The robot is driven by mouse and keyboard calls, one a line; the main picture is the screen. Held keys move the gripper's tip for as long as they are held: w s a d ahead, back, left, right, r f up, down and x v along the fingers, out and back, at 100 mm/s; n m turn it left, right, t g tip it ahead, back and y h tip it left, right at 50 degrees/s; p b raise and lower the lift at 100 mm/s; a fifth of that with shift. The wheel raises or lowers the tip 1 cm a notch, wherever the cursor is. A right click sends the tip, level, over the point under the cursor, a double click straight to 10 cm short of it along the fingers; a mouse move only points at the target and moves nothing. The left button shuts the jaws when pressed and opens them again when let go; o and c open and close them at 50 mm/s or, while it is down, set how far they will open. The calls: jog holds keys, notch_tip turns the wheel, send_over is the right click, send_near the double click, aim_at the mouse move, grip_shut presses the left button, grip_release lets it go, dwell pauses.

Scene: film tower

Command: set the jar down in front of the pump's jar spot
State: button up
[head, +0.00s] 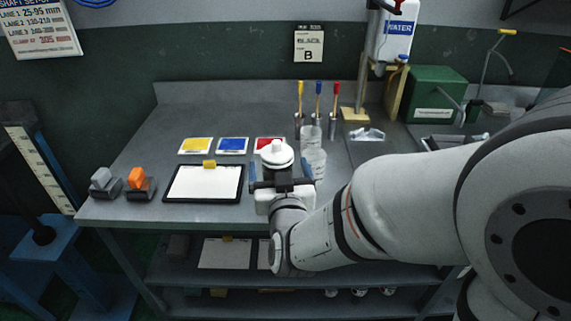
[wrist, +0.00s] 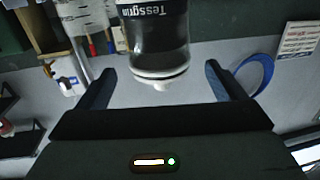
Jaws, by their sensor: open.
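The jar (wrist: 158,38) shows upside down in the wrist view, with a dark printed label, clear glass and a pale lid. In the head view its white top (head: 277,153) shows just beyond my gripper, which hides most of its body. My gripper (head: 280,183) is open at the front middle of the bench. In the wrist view its two fingers (wrist: 160,70) stand apart on either side of the jar's lid end, with gaps to both sides. I cannot tell which thing is the pump or where its jar spot is.
The grey bench (head: 225,110) has a clipboard (head: 204,183), yellow, blue and red cards, and two small blocks at left. Clear beakers (head: 313,162) stand right of the jar. A water container (head: 394,38) and green box (head: 435,93) stand behind. The back left is clear.

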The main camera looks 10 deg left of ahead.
aim_at(277, 152)
jog(key=x, duration=0.5)
jog(key=shift+w, duration=0.1)
jog(key=shift+c, duration=0.2)
grip_shut()
dwell(0.7)
